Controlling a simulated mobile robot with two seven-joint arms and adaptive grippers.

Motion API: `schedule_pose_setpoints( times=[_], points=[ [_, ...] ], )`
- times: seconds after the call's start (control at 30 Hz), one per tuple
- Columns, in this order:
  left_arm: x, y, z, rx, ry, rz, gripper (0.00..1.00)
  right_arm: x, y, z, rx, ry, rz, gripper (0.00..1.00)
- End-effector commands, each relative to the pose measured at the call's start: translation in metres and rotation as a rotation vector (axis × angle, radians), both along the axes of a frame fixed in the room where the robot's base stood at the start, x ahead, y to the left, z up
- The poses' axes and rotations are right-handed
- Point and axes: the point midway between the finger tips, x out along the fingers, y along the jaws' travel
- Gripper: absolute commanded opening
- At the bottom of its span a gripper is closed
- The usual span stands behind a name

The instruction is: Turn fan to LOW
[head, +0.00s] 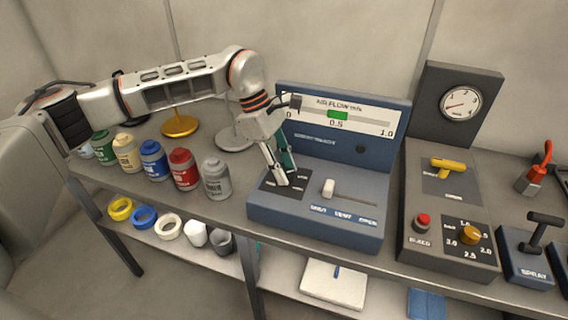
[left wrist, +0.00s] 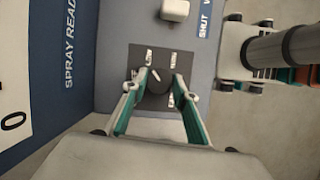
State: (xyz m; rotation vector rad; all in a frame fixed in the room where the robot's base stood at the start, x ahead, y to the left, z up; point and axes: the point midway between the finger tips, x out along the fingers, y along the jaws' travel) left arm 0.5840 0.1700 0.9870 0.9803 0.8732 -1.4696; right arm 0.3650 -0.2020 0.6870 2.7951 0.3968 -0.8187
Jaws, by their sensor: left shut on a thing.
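The fan knob (left wrist: 158,84) is dark, with a white pointer mark, on a black plate (left wrist: 135,60) with small labels around it. In the left wrist view its mark slants toward the upper-left label; the labels are too blurred to read surely. In the head view the black plate (head: 270,186) lies on the left of the blue airflow console (head: 330,228), and the fingers mostly hide the knob. My left gripper (head: 284,183) reaches down from above, its teal-padded fingers shut on the knob's two sides. My right gripper is not in view.
A white slider (head: 328,188) stands right of the plate. The upright gauge (head: 338,115) has a green marker near 0.5. Several bottles (head: 217,180) stand left of the console. A grey console (head: 455,215) with yellow knobs stands to the right.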

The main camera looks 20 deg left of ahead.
Motion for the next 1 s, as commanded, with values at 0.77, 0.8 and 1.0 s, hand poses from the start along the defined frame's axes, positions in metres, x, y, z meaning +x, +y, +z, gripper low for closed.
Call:
schedule_pose_setpoints(
  times=[0.77,0.8,1.0],
  points=[
    [0.0008,0.0,-0.0011,0.002,0.0,-0.18,0.07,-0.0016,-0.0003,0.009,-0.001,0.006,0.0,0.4],
    [0.0008,0.0,-0.0011,0.002,0.0,-0.18,0.07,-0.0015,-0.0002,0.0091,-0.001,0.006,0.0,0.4],
    [0.0007,0.0001,-0.0012,0.002,0.0,-0.18,0.45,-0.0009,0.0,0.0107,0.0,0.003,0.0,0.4]
  ],
)
